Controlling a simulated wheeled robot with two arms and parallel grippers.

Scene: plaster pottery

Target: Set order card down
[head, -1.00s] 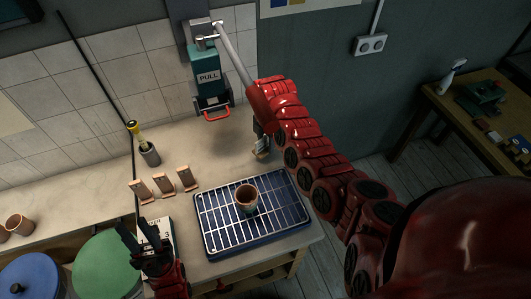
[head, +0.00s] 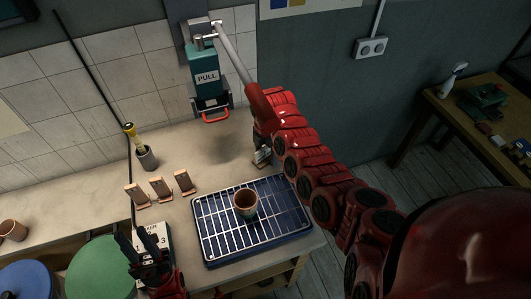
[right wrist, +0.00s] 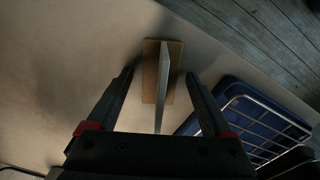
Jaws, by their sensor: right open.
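The order card (right wrist: 162,85) stands upright, edge-on, in a small wooden base (right wrist: 150,72) on the counter. In the right wrist view my right gripper (right wrist: 161,74) is open, one finger on each side of the card, with gaps between. In the head view the card (head: 262,156) is small and partly hidden, beside the back right of the tray, just below my right gripper (head: 261,141). My left gripper (head: 136,245) is at the lower left with its dark fingers apart, in front of a white device marked 3 (head: 154,239).
Several small wooden stands (head: 161,188) and a grey pot with a yellow-topped tool (head: 147,158) are on the counter. A green pull-handle press (head: 208,77) hangs at the back.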

